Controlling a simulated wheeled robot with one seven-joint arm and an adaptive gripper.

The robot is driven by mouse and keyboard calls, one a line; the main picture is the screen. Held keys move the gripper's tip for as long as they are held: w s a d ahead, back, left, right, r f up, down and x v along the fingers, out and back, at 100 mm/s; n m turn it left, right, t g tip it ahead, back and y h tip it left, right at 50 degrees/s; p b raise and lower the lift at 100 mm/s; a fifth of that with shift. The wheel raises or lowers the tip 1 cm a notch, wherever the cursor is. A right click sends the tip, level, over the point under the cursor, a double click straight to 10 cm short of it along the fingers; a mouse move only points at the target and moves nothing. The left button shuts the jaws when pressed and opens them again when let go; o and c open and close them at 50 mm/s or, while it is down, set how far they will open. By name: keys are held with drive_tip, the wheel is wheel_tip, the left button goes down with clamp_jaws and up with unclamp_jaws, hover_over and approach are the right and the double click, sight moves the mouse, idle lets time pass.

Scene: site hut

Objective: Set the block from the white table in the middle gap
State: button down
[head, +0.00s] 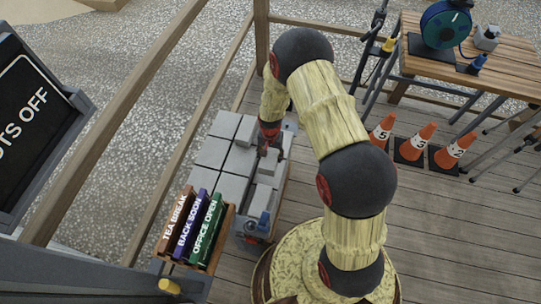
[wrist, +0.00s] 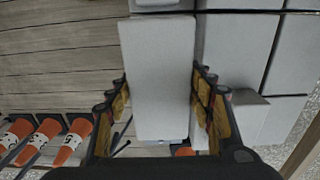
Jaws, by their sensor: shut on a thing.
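My gripper (head: 270,142) is above the near right part of a layer of grey blocks (head: 213,152). In the wrist view, its two fingers stand on either side of a pale grey block (wrist: 158,75), and the gripper is shut on it. The held block (head: 268,166) shows partly below the fingers in the head view. The fingers hide some of its sides. I cannot tell whether the block touches what is beneath it. The middle gap is not clearly visible under the arm and block. More laid blocks (wrist: 240,45) show at the right of the wrist view.
A rack with brown, blue and green signs (head: 197,228) stands in front of the blocks. A blue fitting (head: 262,222) is near their front edge. Several orange cones (head: 418,141) stand right of my arm. A slatted table (head: 497,70) holds a blue reel. Wooden rails run behind.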

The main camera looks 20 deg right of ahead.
drive_tip(key=shift+f+b, duration=3.5)
drive_tip(key=shift+f, duration=1.9)
drive_tip(key=shift+w, duration=0.1)
drive_tip(key=c, duration=1.2)
unclamp_jaws()
drive_tip(key=o, duration=0.5)
drive_tip(key=shift+s+f, duration=0.15)
drive_tip(key=shift+s, duration=0.05)
wheel_tip(320, 180, up, 12)
drive_tip(key=shift+w+r, duration=0.1)
